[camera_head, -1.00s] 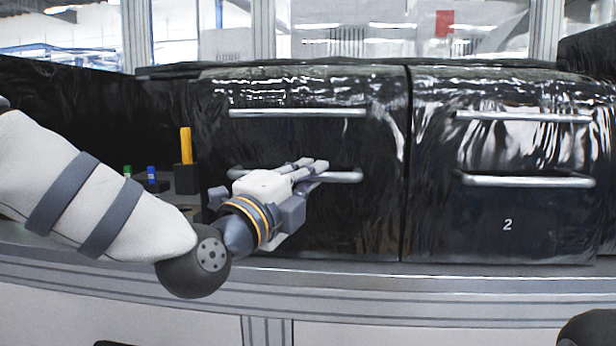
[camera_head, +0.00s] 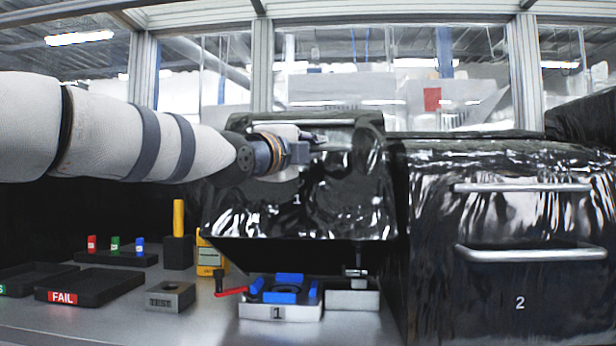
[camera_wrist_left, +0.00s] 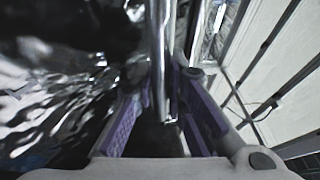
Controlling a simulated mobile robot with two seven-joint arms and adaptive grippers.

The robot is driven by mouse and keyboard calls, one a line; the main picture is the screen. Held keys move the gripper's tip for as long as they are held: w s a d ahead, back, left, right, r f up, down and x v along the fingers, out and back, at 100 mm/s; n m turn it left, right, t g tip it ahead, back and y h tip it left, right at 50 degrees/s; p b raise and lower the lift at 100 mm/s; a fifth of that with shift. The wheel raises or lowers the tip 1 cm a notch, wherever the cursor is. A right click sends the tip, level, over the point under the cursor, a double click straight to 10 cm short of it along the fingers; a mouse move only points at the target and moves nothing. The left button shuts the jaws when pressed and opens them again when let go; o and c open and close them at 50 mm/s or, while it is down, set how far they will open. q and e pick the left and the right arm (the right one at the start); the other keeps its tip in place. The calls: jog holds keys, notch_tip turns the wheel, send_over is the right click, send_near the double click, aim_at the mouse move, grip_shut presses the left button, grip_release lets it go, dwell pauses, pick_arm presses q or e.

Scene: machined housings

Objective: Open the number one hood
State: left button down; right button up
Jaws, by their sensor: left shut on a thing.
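The number one hood (camera_head: 330,205) is a glossy black cover marked 1, tilted up with its lower front edge well above the table in the head view. My left gripper (camera_head: 312,138) is at its front, shut on the hood's metal handle. In the left wrist view the handle (camera_wrist_left: 158,60) runs between the purple-padded fingers of my left gripper (camera_wrist_left: 160,115). The upper bar (camera_head: 300,123) shows near the hood's top. My right gripper is not in view.
Under the raised hood stand a fixture (camera_head: 280,312) marked 1 with blue parts and a red lever, and a clamp block (camera_head: 352,298). The hood marked 2 (camera_head: 500,240) is down at the right. A FAIL tray (camera_head: 92,285), a TEST block (camera_head: 170,296) and a yellow meter (camera_head: 210,256) stand at the left.

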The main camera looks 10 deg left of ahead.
pick_arm(q)
jog(key=shift+w+r+b, duration=0.15)
jog(key=shift+w+r, duration=0.45)
jog(key=shift+w, duration=0.35)
jog(key=shift+w+r+b, duration=0.15)
jog(key=shift+w+r, duration=0.45)
jog(key=shift+w, duration=0.3)
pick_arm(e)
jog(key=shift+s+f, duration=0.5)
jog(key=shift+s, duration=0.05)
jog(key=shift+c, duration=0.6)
